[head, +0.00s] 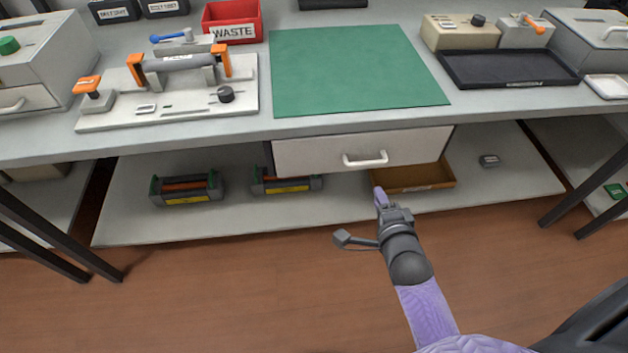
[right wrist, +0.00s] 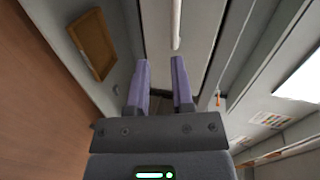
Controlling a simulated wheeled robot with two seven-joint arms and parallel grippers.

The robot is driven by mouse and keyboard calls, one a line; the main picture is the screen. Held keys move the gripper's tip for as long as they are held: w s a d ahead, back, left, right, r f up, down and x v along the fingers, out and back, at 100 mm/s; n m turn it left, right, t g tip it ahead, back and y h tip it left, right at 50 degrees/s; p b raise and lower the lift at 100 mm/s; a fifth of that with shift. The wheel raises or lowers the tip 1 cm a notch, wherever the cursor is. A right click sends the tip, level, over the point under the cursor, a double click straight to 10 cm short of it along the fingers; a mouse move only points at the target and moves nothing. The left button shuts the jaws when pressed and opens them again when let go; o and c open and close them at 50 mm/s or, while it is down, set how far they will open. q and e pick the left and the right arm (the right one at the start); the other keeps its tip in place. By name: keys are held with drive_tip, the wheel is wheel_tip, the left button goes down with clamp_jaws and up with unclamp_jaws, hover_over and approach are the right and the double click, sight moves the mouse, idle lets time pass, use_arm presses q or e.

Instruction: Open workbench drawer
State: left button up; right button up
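The workbench drawer (head: 310,157) has a white front and hangs under the tabletop, below the green mat. It looks shut. Its white bar handle (head: 365,160) is at the middle of the front. My right gripper (head: 380,197) is in front of and below the handle, apart from it. In the right wrist view my right gripper (right wrist: 160,75) is open with nothing between its two purple fingers. The handle (right wrist: 176,25) shows beyond the fingertips, roughly in line with the gap, on the drawer front (right wrist: 196,45). My left gripper is not in view.
The green mat (head: 350,70) lies on the workbench top. A fixture with orange clamps (head: 165,90), a red waste bin (head: 232,20) and a black tray (head: 505,68) stand around it. Below are toner cartridges (head: 187,190) and a brown box (head: 430,180). The floor in front is clear.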

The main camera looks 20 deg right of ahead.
sight(367, 162)
drive_tip(key=shift+m+t, duration=0.4)
drive_tip(key=shift+m, duration=0.1)
drive_tip(key=b+x, duration=0.1)
drive_tip(key=x, duration=0.2)
drive_tip(key=b+x, duration=0.2)
drive_tip(key=x, duration=0.2)
drive_tip(key=r+b+x, duration=0.1)
drive_tip(key=b+x, duration=0.1)
drive_tip(key=x, duration=0.1)
drive_tip(key=shift+w, duration=0.35)
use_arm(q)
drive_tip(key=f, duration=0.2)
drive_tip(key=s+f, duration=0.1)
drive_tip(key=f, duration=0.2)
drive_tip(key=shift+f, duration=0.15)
use_arm(e)
drive_tip(key=shift+w+r, duration=0.1)
drive_tip(key=shift+r, duration=0.05)
drive_tip(key=c, duration=0.4)
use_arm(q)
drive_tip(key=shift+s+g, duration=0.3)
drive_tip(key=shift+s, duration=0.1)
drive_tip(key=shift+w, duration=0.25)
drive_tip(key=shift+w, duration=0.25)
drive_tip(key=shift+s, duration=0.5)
